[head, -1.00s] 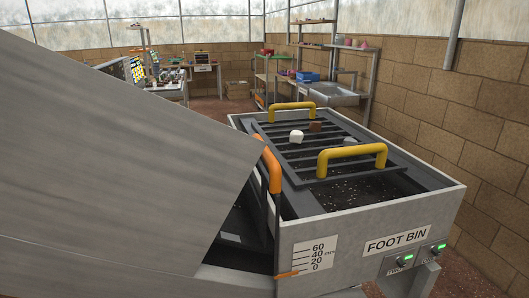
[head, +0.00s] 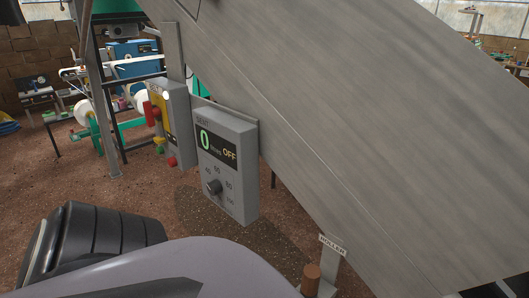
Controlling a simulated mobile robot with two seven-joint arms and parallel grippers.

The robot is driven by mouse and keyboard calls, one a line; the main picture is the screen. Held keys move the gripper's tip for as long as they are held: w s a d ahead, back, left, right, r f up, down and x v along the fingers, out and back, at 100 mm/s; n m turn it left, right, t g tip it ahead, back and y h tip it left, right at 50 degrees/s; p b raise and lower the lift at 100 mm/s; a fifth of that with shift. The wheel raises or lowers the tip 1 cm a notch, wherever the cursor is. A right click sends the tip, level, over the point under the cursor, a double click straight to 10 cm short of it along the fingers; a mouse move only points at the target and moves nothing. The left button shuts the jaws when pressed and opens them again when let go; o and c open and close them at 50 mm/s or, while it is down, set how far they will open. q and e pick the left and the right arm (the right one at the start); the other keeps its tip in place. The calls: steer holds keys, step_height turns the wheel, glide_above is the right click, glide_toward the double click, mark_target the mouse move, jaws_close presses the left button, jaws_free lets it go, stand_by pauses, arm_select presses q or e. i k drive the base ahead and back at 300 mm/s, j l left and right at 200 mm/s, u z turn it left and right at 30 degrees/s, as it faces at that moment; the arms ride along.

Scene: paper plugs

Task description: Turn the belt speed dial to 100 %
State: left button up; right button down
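A grey control box (head: 252,175) hangs beside the large sloping grey panel, near the middle of the head view. Its dark display (head: 217,146) reads a green 0 and a yellow OFF under the word SENT. The dial's pointer is too small to read for certain. Neither of my grippers is in view, and nothing touches the dial.
Left of the box hangs a second box with a yellow face (head: 157,113) and red and yellow buttons. The sloping panel (head: 370,110) fills the right. A ROLLER label (head: 333,245) stands below it.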

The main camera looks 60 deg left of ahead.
mark_target(214, 187)
steer(key=u, duration=2.2)
steer(key=i+u, duration=0.1)
steer(key=u, duration=0.5)
